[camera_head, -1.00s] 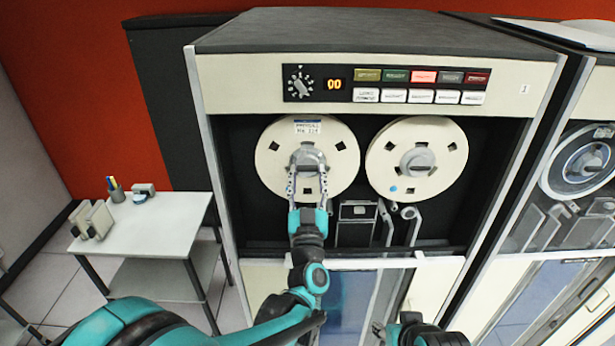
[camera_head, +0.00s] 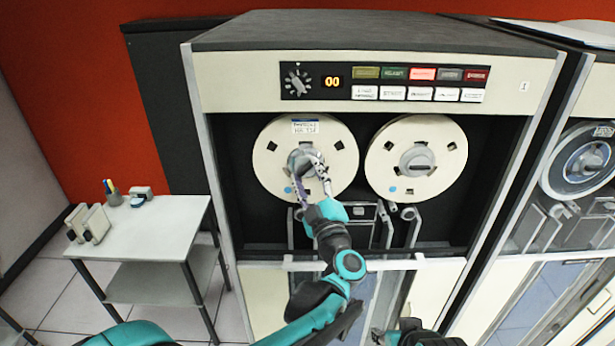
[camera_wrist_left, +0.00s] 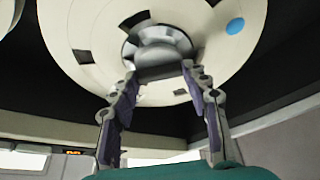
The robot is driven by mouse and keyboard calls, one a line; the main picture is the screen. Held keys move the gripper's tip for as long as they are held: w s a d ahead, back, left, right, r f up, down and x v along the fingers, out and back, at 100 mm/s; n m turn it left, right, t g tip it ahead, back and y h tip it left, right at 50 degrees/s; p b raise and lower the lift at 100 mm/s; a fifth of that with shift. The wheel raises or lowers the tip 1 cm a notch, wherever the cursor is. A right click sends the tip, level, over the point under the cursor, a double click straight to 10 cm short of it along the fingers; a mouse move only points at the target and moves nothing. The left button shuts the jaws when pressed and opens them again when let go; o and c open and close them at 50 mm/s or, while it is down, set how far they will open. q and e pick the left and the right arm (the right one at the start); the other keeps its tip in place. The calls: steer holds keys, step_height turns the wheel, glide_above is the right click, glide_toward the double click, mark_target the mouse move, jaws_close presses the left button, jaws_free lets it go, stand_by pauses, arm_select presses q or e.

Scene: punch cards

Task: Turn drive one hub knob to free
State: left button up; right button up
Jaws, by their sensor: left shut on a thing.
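Drive one is the cabinet (camera_head: 370,60) with a "1" tag at its upper right. Its left reel (camera_head: 270,145), cream with a white label at the top and a blue dot low on the left, has the hub knob (camera_wrist_left: 160,62) at its centre. My left gripper (camera_head: 308,162) is shut on this knob, one finger on each side, with the wrist tilted. In the left wrist view, the gripper (camera_wrist_left: 160,78) straddles the silver knob, whose bar lies roughly level. The fingers partly hide the knob in the head view. My right gripper is not clearly seen.
The right reel (camera_head: 440,140) has its own hub knob. A control panel (camera_head: 390,82) with a dial, lit "00" and buttons sits above. A white side table (camera_head: 150,230) stands at left. Another drive (camera_head: 575,165) stands at right. Metal guides (camera_head: 410,225) lie below the reels.

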arm_select(q)
steer(key=n, duration=0.2)
steer(key=n+g, duration=0.1)
steer(key=n, duration=0.1)
steer(key=shift+r+n+g+y+p, duration=0.2)
steer(key=shift+n+g+y+p, duration=0.1)
steer(key=shift+y+p, duration=0.1)
steer(key=n+g+p, duration=0.1)
steer(key=n, duration=0.3)
steer(key=shift+n+g, duration=0.3)
steer(key=shift+g, duration=0.1)
steer(key=o, duration=1.2)
steer(key=shift+c, duration=0.2)
steer(key=shift+s+d, duration=0.1)
steer(key=v, duration=1.2)
steer(key=shift+r, duration=0.1)
